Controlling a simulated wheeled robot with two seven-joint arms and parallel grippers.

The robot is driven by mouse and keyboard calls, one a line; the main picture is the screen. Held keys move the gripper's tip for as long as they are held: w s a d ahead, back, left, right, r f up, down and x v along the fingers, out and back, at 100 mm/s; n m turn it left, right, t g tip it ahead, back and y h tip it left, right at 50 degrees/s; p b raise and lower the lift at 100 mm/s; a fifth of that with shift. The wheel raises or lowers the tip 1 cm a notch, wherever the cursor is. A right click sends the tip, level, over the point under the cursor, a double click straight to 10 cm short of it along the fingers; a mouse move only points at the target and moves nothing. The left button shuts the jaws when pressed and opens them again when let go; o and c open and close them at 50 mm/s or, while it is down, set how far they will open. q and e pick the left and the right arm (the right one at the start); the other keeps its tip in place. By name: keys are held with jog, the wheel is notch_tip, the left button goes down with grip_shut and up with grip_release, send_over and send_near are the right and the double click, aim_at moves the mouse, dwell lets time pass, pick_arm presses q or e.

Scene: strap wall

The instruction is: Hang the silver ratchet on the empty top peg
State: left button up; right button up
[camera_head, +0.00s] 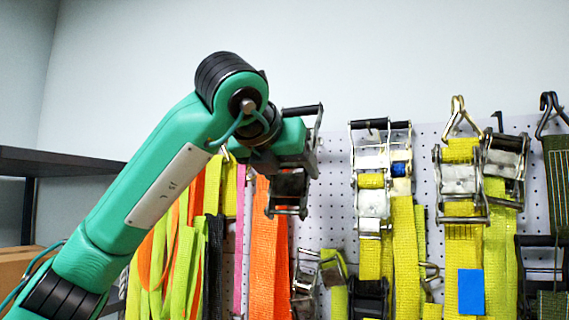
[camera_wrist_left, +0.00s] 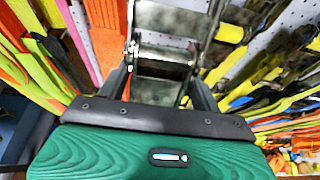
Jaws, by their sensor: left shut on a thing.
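The silver ratchet (camera_head: 289,188) is at the end of my left arm, in front of the pegboard. My left gripper (camera_head: 292,150) is shut on it, with the ratchet's dark-handled frame standing up beside the jaws and its lower part hanging below. In the left wrist view the ratchet (camera_wrist_left: 165,45) lies between the two fingers of the gripper (camera_wrist_left: 160,85). An orange strap (camera_head: 268,240) hangs right below the ratchet; I cannot tell whether they are joined. I cannot make out the empty top peg; my arm and the ratchet cover part of the board. My right gripper is not in view.
The white pegboard (camera_head: 335,215) holds several yellow straps with ratchets (camera_head: 385,180) right of my gripper, and hooks (camera_head: 459,115) farther right. Green, orange and pink straps (camera_head: 180,250) hang at left. A dark shelf (camera_head: 60,161) is far left. The wall above is clear.

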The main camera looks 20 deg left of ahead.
pick_arm(q)
jog(key=r+p+x, duration=0.1)
jog(key=p+x, duration=0.1)
jog(key=x, duration=0.5)
jog(key=shift+w, duration=0.6)
dwell(0.4)
dwell(0.6)
jog(key=o, duration=1.6)
